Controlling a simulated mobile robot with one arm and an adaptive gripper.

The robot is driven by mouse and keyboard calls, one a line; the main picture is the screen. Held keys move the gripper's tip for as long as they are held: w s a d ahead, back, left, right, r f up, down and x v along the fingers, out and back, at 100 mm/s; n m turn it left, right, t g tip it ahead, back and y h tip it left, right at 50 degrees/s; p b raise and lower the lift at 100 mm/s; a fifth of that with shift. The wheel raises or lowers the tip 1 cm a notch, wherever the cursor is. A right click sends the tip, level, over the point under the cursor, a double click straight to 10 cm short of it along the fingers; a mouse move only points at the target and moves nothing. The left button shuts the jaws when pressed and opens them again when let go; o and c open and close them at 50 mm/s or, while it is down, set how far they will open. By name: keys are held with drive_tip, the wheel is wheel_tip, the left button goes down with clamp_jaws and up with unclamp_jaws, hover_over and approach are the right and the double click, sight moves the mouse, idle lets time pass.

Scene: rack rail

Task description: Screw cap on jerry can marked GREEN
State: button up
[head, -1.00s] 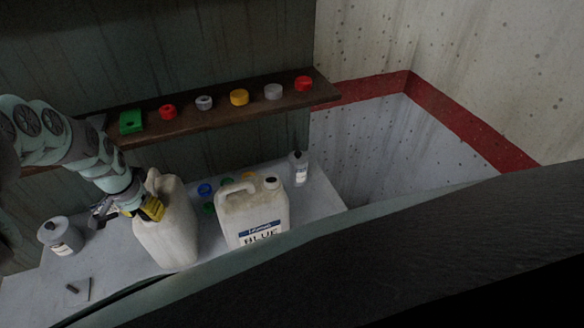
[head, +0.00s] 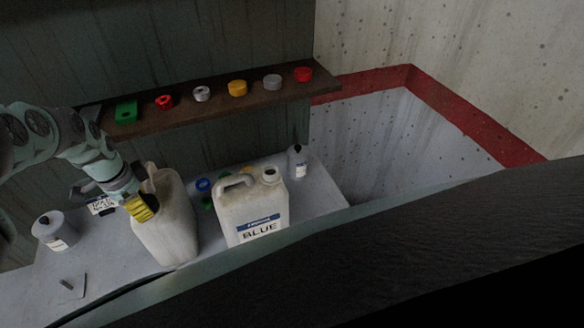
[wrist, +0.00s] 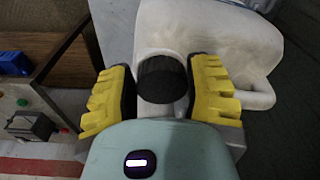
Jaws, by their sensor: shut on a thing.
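A pale jerry can (head: 172,235) stands at the left of the bench in the head view; no marking on it is readable. My gripper (head: 140,203) is at its upper left side, its yellow ribbed fingers turned towards the head camera. In the wrist view, my gripper (wrist: 161,85) has its yellow fingers close on both sides of a round black cap (wrist: 161,76). The can's pale body and handle (wrist: 235,40) show behind it. The cap is hidden in the head view. I cannot tell whether it is seated on the neck.
A second can (head: 250,205) labelled BLUE stands close on the right. A shelf (head: 215,112) with several coloured caps runs behind. The bench's front left is mostly clear.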

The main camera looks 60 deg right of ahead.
drive_tip(key=o, duration=1.3)
drive_tip(key=shift+r, duration=0.1)
drive_tip(key=shift+c, duration=0.3)
wheel_tip(320, 180, up, 8)
drive_tip(key=p, duration=0.7)
